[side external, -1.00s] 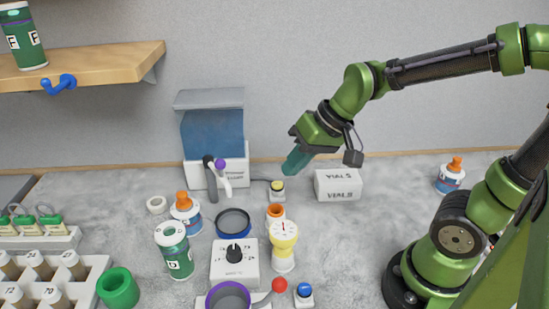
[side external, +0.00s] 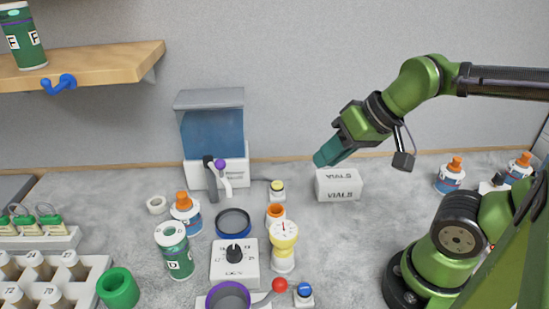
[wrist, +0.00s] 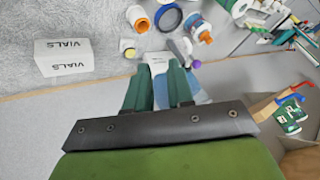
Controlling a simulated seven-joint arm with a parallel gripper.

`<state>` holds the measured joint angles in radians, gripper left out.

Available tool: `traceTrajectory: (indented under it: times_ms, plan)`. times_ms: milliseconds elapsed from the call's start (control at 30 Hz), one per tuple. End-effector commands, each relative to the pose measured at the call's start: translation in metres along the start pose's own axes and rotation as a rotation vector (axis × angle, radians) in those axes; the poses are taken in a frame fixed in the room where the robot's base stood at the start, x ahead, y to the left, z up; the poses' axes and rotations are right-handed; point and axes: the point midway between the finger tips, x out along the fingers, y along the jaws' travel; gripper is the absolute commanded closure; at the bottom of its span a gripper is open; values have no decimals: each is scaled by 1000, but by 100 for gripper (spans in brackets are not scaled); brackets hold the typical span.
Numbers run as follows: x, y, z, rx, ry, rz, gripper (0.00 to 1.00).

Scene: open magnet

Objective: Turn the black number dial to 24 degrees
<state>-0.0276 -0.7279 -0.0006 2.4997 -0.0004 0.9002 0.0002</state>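The black number dial (side external: 234,252) is a black knob on a white box with small marks around it, standing on the bench at the front centre of the side view. Its exact angle is too small to read. My gripper (side external: 322,160) is high above the bench, to the right of the dial and well apart from it, in front of the vials box. In the wrist view, the two green fingers (wrist: 158,68) stand apart with a gap between them and nothing held. I cannot make out the dial clearly in the wrist view.
Close around the dial stand a green-and-white jar (side external: 179,262), a white-and-yellow timer (side external: 283,258), a blue-rimmed black dish (side external: 233,231) and a purple-rimmed bowl (side external: 213,300). A red-knobbed lever (side external: 279,285) is in front. The white vials box (side external: 338,188) stands behind right; bench right of the timer is clear.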

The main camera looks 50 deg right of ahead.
Motion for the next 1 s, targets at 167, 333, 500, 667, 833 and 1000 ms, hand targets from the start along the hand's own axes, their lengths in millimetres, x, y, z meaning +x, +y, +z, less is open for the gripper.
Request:
traceTrajectory:
  times_ms: [167, 333, 500, 667, 833, 1000]
  plan:
    - [28, -24, -8, -73, -143, 6, 49]
    - [58, -62, -30, -248, -324, 54, 43]
    - [95, -99, -44, -469, -507, 130, 43]
    - [133, -135, -48, -691, -672, 220, 43]
    - [167, -176, -38, -910, -836, 317, 43]
    - [171, -208, -32, -1030, -939, 346, 43]
